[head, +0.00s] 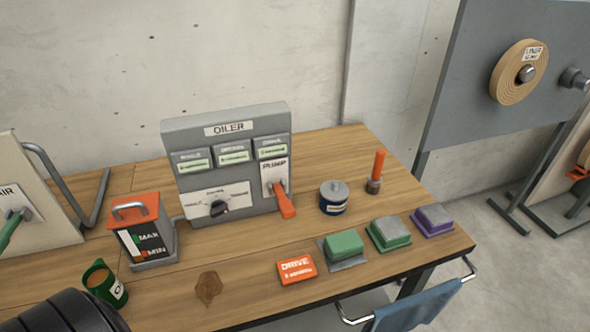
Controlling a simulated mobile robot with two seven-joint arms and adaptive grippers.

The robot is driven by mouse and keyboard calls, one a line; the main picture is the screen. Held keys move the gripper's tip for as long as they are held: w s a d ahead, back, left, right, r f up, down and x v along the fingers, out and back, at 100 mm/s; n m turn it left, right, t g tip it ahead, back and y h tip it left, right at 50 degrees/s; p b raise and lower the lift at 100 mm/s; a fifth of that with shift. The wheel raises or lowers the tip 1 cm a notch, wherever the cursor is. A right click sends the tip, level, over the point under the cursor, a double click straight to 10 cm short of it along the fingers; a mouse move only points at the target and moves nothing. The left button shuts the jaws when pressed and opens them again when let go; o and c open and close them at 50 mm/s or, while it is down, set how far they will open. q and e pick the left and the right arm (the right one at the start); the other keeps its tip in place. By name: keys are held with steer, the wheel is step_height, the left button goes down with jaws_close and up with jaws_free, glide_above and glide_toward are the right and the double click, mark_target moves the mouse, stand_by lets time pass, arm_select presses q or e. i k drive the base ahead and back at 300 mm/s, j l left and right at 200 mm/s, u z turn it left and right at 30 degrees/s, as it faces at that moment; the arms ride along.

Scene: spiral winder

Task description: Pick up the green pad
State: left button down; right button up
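A green block (343,243), which looks like the green pad, sits on a grey plate near the front right of the wooden table. Just right of it is a similar block with a grey top and a green base (389,234). I cannot tell for sure which of the two is the green pad. Neither gripper shows in the head view. A dark ribbed rounded part at the lower left corner looks like part of my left arm, with no fingers visible.
Near the pads are a grey block with a purple base (433,221), an orange DRIVE block (296,270) and a dark blue canister (334,198). The grey OILER panel (227,130) stands behind. A blue cloth (417,308) hangs on a rail at the table's front edge.

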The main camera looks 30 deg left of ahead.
mark_target(341, 246)
steer(key=u, duration=1.3)
steer(key=l+u, duration=0.3)
steer(key=l, duration=0.65)
steer(key=k, duration=0.05)
